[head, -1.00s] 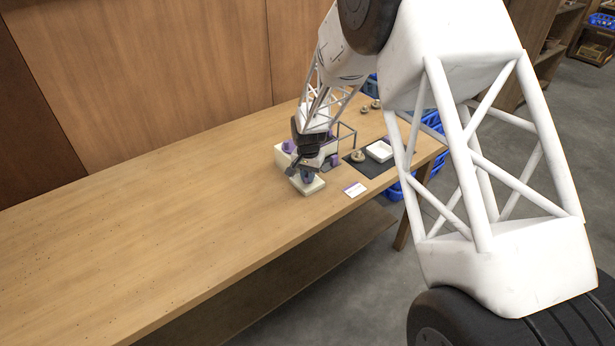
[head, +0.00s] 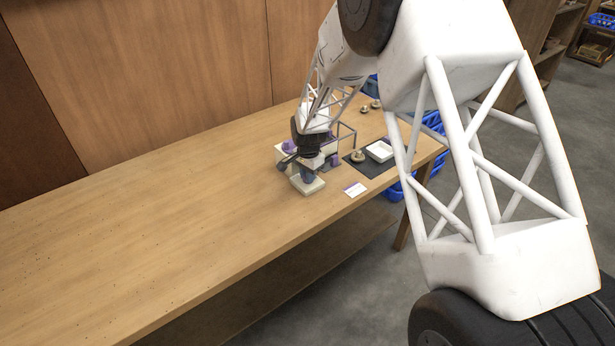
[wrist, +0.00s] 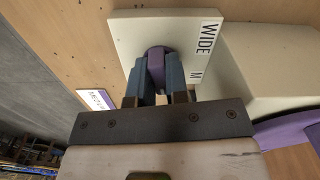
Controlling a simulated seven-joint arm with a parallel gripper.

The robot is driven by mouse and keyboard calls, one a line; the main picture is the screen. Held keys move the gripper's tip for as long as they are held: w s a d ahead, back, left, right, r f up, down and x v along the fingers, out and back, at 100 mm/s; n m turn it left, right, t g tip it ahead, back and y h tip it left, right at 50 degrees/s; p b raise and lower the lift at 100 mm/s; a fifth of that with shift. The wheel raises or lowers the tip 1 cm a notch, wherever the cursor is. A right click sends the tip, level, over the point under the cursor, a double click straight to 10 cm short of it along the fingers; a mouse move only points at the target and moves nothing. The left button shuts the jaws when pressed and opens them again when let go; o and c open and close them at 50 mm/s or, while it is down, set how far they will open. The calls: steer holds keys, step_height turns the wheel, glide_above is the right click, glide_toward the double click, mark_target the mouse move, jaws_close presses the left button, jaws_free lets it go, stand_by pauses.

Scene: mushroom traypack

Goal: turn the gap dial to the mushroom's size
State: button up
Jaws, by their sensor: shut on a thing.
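My gripper (head: 307,175) points down over the low cream dial plate (head: 311,190) near the table's front edge. In the wrist view its two blue fingers (wrist: 156,78) are shut on the purple gap dial (wrist: 156,62), one on each side. The cream plate (wrist: 130,28) carries the printed words "WIDE" and "M"; my gripper hides the rest of the scale. I cannot read the dial's setting. A brownish mushroom (head: 358,156) sits on the dark mat (head: 358,169) to the right of the dial.
A cream machine body (head: 281,159) with a purple part (head: 288,146) stands behind the dial plate. A white tray (head: 379,151) lies on the mat. A small card (head: 355,190) lies near the front edge. More mushrooms (head: 364,108) lie farther back. The table's left is clear.

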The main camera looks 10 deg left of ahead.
steer(key=shift+s+f+m, duration=0.3)
steer(key=shift+f+m, duration=0.15)
steer(key=shift+m, duration=0.55)
steer(key=o, duration=0.4)
steer(key=shift+c, duration=0.2)
steer(key=o, duration=0.3)
steer(key=shift+w+r, duration=0.1)
steer(key=shift+r, duration=0.3)
steer(key=shift+w+r, duration=0.2)
steer(key=shift+r, duration=2.05)
